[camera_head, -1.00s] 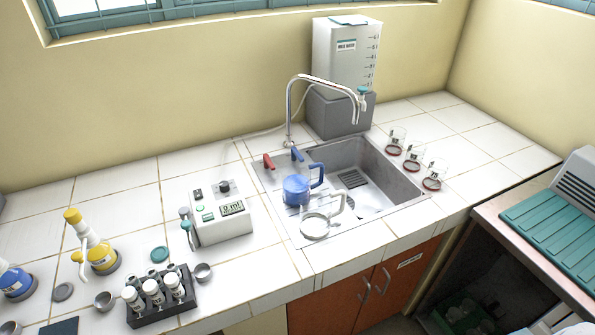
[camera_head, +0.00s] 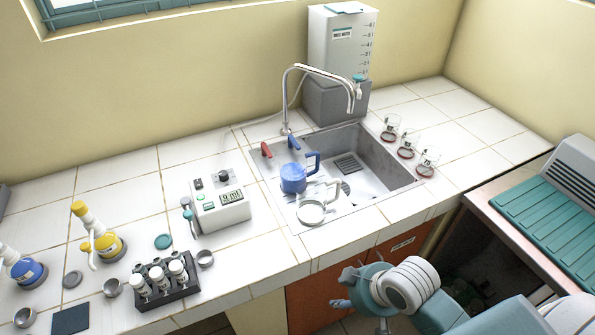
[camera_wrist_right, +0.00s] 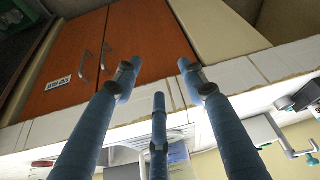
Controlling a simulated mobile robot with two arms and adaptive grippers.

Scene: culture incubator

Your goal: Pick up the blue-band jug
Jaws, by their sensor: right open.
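The blue-band jug (camera_head: 294,178), translucent blue with a blue handle on its right, stands upright at the left side of the sink. I cannot make out the blue-band jug there. My left gripper is not in view.
The faucet (camera_head: 320,75) arches over the sink (camera_head: 385,180). Several glass beakers (camera_head: 407,146) stand right of it. A dispenser unit (camera_head: 220,205) and a vial rack (camera_head: 165,292) are on the left. The counter edge lies between my gripper and the jugs.

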